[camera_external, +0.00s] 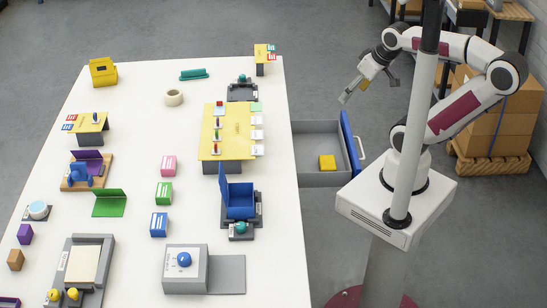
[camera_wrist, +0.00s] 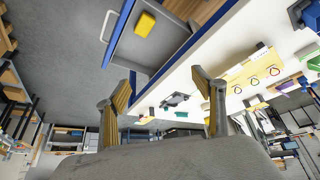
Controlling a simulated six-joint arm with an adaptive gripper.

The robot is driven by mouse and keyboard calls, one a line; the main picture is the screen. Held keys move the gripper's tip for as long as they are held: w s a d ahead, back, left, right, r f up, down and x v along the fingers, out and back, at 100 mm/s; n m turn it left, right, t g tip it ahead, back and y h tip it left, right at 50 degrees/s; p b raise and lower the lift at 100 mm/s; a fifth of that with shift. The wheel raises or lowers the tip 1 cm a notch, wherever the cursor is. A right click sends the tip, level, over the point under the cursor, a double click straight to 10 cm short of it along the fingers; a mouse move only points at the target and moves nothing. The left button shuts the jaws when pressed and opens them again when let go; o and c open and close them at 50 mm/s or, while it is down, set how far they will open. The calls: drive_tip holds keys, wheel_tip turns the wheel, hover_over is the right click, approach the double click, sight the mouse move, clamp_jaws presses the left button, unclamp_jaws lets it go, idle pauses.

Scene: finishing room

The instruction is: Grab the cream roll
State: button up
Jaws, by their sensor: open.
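The cream roll (camera_external: 174,98) is a short, pale ring lying on the back half of the white table, left of the yellow raised panel. It stands apart from its neighbours. I cannot make it out in the wrist view. My gripper (camera_external: 367,91) is open and empty. It is in the air to the right of the table, beyond the open drawer and far from the roll. In the wrist view its two fingers (camera_wrist: 164,92) are spread wide with nothing between them.
An open grey drawer (camera_external: 308,179) holding a yellow block (camera_external: 327,162) sticks out at the table's right side. A yellow raised panel (camera_external: 226,118) stands right of the roll. A teal bar (camera_external: 194,74) lies behind it. A grey post (camera_external: 416,125) stands before my arm.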

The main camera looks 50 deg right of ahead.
sight(174, 97)
drive_tip(key=w+a+r+n+t, duration=0.1)
drive_tip(key=w+r+n+t, duration=0.1)
drive_tip(key=w+n, duration=1.25)
drive_tip(key=w+a+r+n+t, duration=0.1)
drive_tip(key=w+r+n+t, duration=0.3)
drive_tip(key=w, duration=1.9)
drive_tip(key=w+a+f+n+y, duration=0.2)
drive_tip(key=w+a+f+n, duration=0.3)
drive_tip(key=w+f+n, duration=0.1)
drive_tip(key=w+a+f+n+y, duration=0.2)
drive_tip(key=w+a+f+n, duration=0.4)
drive_tip(key=w+f+n, duration=0.1)
drive_tip(key=w+a+f+n+y, duration=0.2)
drive_tip(key=w+a+f+n, duration=0.4)
drive_tip(key=w+f+n, duration=0.1)
drive_tip(key=shift+w+n, duration=0.3)
drive_tip(key=shift+n, duration=0.4)
drive_tip(key=shift+w+n, duration=0.25)
drive_tip(key=shift+n, duration=0.4)
drive_tip(key=shift+a+f+n, duration=0.2)
drive_tip(key=shift+f+n, duration=0.05)
drive_tip(key=shift+n, duration=0.05)
drive_tip(key=shift+w, duration=0.15)
